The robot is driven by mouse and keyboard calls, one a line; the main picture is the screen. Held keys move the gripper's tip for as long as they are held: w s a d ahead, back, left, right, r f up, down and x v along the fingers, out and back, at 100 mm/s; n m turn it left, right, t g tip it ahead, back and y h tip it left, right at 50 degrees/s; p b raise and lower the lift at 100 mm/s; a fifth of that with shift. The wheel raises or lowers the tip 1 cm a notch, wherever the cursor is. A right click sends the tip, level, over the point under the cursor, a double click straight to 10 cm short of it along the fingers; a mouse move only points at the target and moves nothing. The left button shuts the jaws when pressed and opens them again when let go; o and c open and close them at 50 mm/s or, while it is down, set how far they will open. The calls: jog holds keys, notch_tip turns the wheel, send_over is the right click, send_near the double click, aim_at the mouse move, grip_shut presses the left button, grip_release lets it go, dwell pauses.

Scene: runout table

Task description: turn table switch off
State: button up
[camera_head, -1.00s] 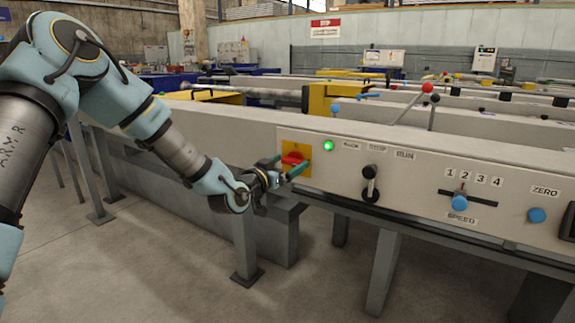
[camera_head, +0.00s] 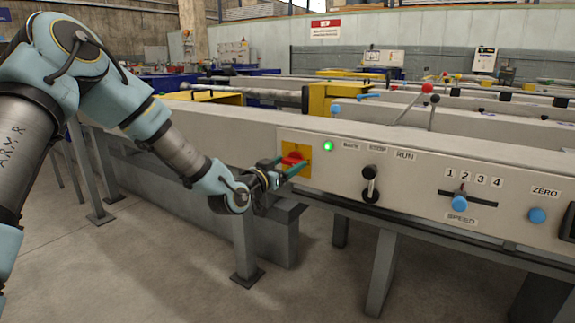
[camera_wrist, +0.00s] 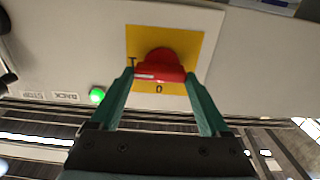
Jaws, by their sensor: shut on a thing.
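The table switch is a red rotary knob (camera_head: 292,158) on a yellow plate (camera_head: 304,148) at the left end of the control panel. In the wrist view the knob (camera_wrist: 160,66) lies crosswise on its yellow plate (camera_wrist: 187,40), with an "I" mark at its left and a "0" below it. My gripper (camera_head: 295,165) is at the knob, its two green fingers on either side. In the wrist view my gripper (camera_wrist: 160,76) is shut on the knob's ends. A green lamp (camera_head: 328,146) beside the plate is lit.
Right of the switch are a black lever (camera_head: 370,184), a blue speed slider (camera_head: 459,203) and a blue zero button (camera_head: 537,215). A red-balled lever (camera_head: 427,88) rises above the panel. Table legs (camera_head: 383,272) stand below; the floor in front is clear.

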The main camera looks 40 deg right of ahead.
jog(key=n, duration=0.4)
jog(key=shift+w+n+p, duration=0.1)
jog(key=shift+n+p, duration=0.3)
jog(key=n+p, duration=0.1)
jog(key=n, duration=0.3)
jog(key=shift+w+a+n, duration=0.1)
jog(key=shift+n, duration=0.2)
jog(key=n, duration=0.4)
jog(key=shift+p, duration=0.35)
jog(key=shift+f+n, duration=0.15)
jog(key=shift+n, duration=2.05)
jog(key=shift+w, duration=0.1)
jog(key=o, duration=1.2)
jog(key=shift+a, duration=0.1)
